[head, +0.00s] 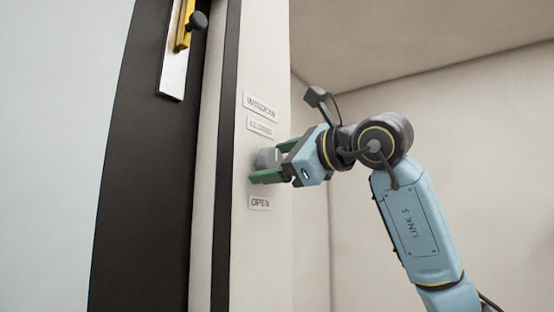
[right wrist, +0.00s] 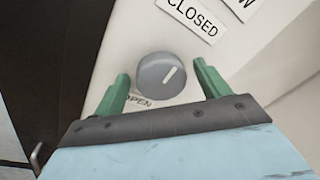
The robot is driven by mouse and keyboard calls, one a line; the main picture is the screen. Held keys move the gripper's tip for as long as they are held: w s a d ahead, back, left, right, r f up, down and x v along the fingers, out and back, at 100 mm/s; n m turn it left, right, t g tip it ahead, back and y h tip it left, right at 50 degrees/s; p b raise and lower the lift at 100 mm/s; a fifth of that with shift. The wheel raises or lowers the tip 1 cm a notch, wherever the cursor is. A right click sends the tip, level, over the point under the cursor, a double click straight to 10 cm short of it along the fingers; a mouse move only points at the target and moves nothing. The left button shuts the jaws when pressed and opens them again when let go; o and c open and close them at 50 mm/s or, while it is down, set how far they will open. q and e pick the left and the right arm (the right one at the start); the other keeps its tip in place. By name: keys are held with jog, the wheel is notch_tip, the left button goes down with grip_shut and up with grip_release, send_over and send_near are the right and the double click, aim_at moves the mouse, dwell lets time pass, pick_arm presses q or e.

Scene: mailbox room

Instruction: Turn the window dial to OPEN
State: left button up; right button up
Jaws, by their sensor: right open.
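The window dial (right wrist: 158,76) is a round grey knob on a pale panel, with a white pointer line. In the right wrist view the line points up and right, towards the CLOSED label (right wrist: 192,18); the OPEN label (right wrist: 138,101) is partly hidden below the dial. In the head view the dial (head: 265,158) sits between the CLOSED label (head: 260,127) and the OPEN label (head: 259,203), partly covered by my gripper. My right gripper (head: 266,163) is open, its green fingers on either side of the dial; I cannot tell whether they touch it. My left gripper is not in view.
The room right of my arm looks clear.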

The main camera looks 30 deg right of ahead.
jog(key=shift+c, duration=1.3)
jog(key=c, duration=0.7)
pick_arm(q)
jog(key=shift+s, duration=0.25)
